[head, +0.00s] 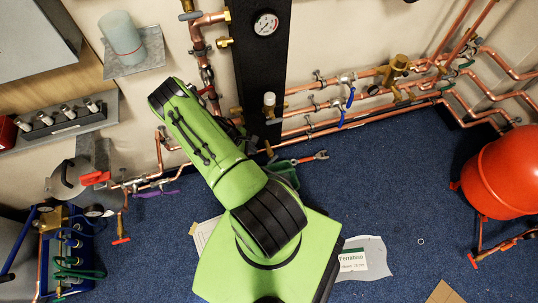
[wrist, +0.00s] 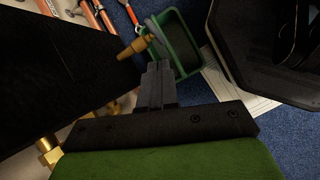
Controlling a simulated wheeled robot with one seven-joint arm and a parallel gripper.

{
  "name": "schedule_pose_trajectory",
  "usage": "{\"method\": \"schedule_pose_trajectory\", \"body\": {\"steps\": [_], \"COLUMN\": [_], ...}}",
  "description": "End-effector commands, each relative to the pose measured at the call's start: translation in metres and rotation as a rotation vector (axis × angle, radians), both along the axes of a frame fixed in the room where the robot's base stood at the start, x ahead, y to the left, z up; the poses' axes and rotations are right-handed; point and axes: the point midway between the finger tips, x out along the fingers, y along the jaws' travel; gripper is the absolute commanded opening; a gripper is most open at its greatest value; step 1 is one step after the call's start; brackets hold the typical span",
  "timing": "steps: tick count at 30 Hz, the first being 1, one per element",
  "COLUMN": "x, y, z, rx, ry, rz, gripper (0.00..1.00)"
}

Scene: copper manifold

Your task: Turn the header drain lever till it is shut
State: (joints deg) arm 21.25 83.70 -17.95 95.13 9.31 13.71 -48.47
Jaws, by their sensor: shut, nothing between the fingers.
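The header is the black upright block (head: 262,70); in the wrist view it is the dark mass (wrist: 60,60) at left. A brass drain fitting (wrist: 136,48) sticks out from its lower end. A grey piece (wrist: 157,30), which looks like the drain lever, sits at the fitting's outer end, over a green tray (wrist: 196,62). My gripper (wrist: 158,66) is shut and empty. Its fingertips appear just below the brass fitting in the picture; whether they touch the lever, I cannot tell. In the head view my green arm hides the gripper and most of the drain.
The green tray (head: 292,180) stands on the blue carpet beside my arm. Copper pipes with blue-handled valves (head: 350,97) run along the wall at right. A red vessel (head: 505,172) stands far right. A paper sheet (wrist: 235,88) lies near the tray. Open carpet (head: 400,180) lies right of me.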

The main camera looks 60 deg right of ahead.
Motion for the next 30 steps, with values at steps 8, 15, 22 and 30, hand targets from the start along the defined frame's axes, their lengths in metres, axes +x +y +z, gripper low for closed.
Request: {"method": "schedule_pose_trajectory", "body": {"steps": [8, 15, 22, 30], "x": [0.011, -0.009, -0.03, -0.05], "y": [0.01, -0.01, -0.03, -0.05], "z": [0.001, -0.04, -0.081, -0.097], "rx": [0.064, 0.065, 0.065, 0.064], "ry": [0.203, 0.201, 0.198, 0.197], "rz": [0.353, 0.349, 0.348, 0.348], "gripper": [0.0, 0.0, 0.0, 0.0]}}
